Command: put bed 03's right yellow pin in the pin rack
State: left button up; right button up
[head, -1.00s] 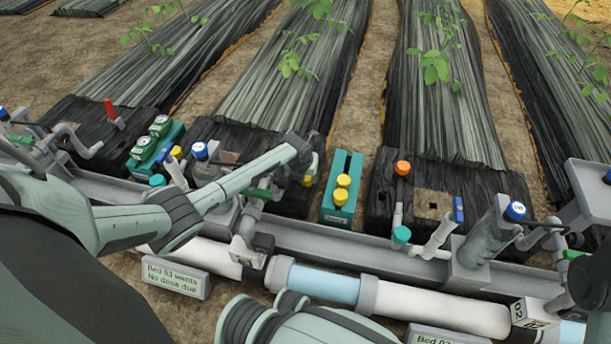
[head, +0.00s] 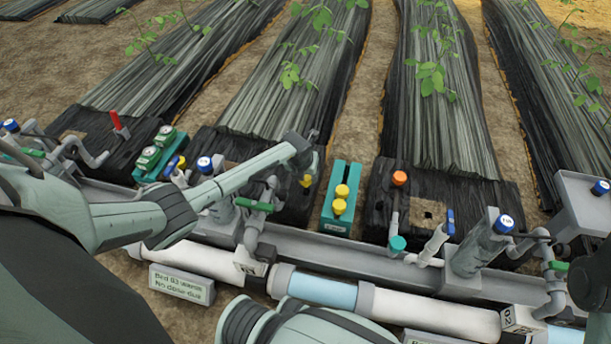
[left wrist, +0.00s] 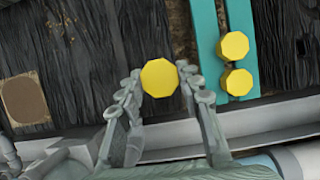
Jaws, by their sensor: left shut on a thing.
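My left gripper (head: 306,168) is shut on a yellow pin (head: 306,181) above the dark bed cover, left of the teal pin rack (head: 354,176). In the left wrist view the pin's yellow head (left wrist: 160,77) shows between the two fingertips (left wrist: 162,88); its lower part is hidden. The rack (left wrist: 206,40) stands just to the right there, apart from the gripper. Two yellow pins sit in its near part, one (head: 342,191) behind the other (head: 339,207). My right gripper is not in view.
A grey channel (head: 330,250) and white pipe (head: 420,308) run across in front. An orange knob (head: 399,178) and a blue-capped grey cylinder (head: 478,250) stand right of the rack. A sign (head: 181,284) reading bed 03 stands front left.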

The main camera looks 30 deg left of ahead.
aim_at(306, 177)
pick_arm(q)
jog(key=shift+r, duration=0.45)
notch_tip(306, 177, up, 21)
jog(key=p, duration=1.8)
jog(key=shift+r, duration=0.1)
